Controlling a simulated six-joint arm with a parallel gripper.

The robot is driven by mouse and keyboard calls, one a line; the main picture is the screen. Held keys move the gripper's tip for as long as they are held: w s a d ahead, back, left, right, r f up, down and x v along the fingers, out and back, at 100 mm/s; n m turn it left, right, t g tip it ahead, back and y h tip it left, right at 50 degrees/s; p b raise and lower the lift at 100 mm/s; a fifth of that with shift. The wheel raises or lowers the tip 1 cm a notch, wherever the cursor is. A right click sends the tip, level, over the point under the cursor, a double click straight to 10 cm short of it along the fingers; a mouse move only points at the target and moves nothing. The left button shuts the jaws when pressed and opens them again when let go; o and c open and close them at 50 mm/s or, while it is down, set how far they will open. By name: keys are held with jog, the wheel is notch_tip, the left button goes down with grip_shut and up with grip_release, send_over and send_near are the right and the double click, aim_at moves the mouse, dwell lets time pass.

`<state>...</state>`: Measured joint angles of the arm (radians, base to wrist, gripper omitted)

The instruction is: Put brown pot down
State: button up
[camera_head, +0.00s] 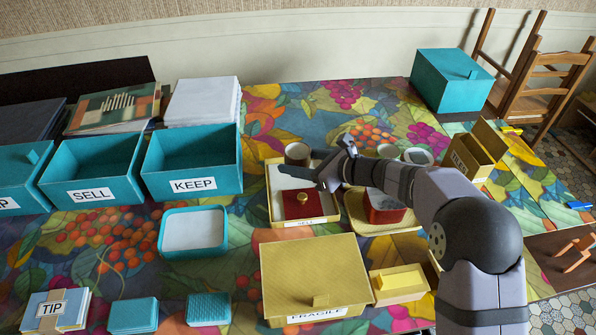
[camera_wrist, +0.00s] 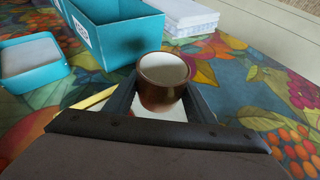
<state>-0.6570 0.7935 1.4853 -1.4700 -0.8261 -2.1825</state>
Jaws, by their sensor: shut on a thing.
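The brown pot (camera_head: 297,151) is a small round vessel with a pale inside. It is upright at the back edge of a yellow tray (camera_head: 270,190) in the head view. My gripper (camera_head: 308,168) is shut on it. In the wrist view the brown pot (camera_wrist: 162,92) sits between the two dark fingers of my gripper (camera_wrist: 163,100). The tray holds a red box with a gold knob (camera_head: 303,204). I cannot tell whether the pot's base touches the tray, as the fingers hide it.
Teal bins marked SELL (camera_head: 92,195) and KEEP (camera_head: 192,185) stand at the left. A teal tray (camera_head: 193,251) is in front of them. A yellow box marked FRAGILE (camera_head: 315,270) is at the front. Another yellow tray with a red container (camera_head: 384,207) is beneath my arm. Patterned cloth behind the pot is clear.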

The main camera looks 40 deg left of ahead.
aim_at(298, 180)
jog(key=shift+f, duration=1.8)
jog(key=shift+f, duration=0.2)
jog(key=o, duration=1.2)
jog(key=shift+r, duration=0.1)
jog(key=shift+r, duration=0.15)
jog(key=shift+d, duration=0.4)
jog(key=b+v, duration=0.1)
jog(key=v, duration=1)
jog(key=shift+d, duration=0.15)
jog(key=shift+r, duration=0.1)
